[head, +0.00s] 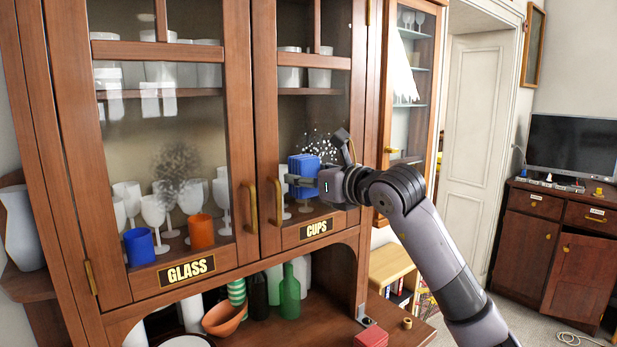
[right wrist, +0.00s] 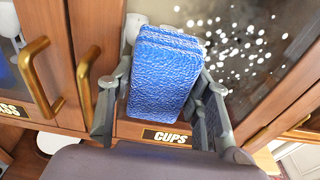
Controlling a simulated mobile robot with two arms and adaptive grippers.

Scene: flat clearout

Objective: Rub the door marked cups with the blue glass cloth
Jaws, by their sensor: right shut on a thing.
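The blue glass cloth (head: 303,164) is a folded, textured block held at the glass of the door marked cups (head: 316,229). My right gripper (head: 300,181) is shut on it, and in the right wrist view the cloth (right wrist: 163,72) sits between the two fingers (right wrist: 160,95). White spots (head: 322,145) mark the door's glass just above and right of the cloth; they also show in the right wrist view (right wrist: 245,40). I cannot tell whether the cloth touches the glass. My left gripper is not in view.
Brass handles stick out beside the cloth, one on the cups door (head: 278,203) and one on the glass door (head: 250,208). The glass door (head: 186,270) has a grey smudge on its pane. Below, bottles (head: 289,292) and an orange bowl (head: 224,318) stand in an open niche.

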